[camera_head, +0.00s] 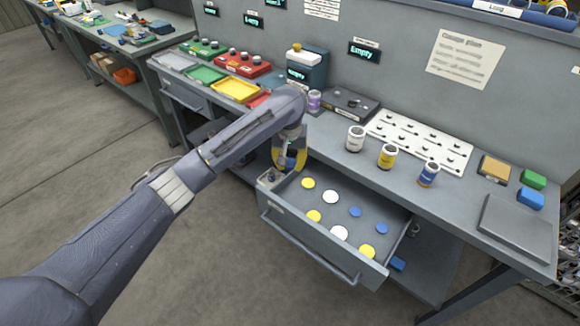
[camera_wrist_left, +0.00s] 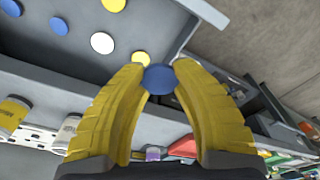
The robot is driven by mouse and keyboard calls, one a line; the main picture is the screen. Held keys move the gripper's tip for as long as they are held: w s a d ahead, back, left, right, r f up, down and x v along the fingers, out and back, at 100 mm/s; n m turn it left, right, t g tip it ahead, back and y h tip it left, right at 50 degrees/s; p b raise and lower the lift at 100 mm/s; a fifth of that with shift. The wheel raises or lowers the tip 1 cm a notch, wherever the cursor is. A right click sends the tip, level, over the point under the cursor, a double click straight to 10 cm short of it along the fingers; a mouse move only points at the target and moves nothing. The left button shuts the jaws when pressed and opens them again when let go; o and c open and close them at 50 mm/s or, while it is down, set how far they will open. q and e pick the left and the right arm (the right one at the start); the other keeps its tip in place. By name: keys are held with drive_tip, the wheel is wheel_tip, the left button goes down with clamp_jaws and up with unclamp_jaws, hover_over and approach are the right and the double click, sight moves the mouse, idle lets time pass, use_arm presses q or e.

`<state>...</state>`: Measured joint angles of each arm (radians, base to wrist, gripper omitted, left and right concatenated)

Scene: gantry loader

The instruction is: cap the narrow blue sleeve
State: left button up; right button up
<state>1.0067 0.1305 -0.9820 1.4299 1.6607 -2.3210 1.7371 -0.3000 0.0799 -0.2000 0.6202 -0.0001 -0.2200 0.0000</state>
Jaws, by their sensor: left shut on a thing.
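The narrow blue sleeve (camera_head: 428,174) stands upright on the bench, at the right end of a row with a white sleeve (camera_head: 355,138) and a yellow sleeve (camera_head: 387,156). In the head view this gripper (camera_head: 290,160) is over the left back corner of the open drawer, left of the sleeves. My right gripper is not in view.
The open drawer (camera_head: 318,248) holds loose yellow, white and blue caps. A purple sleeve (camera_head: 314,101) stands farther left on the bench. A white pegged board (camera_head: 420,140) lies behind the row. Green and blue blocks and a grey plate (camera_head: 515,222) are at the right.

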sight(290, 161)
use_arm(q)
drive_tip(key=shift+r, duration=0.1)
idle(0.3)
drive_tip(key=shift+r, duration=2.15)
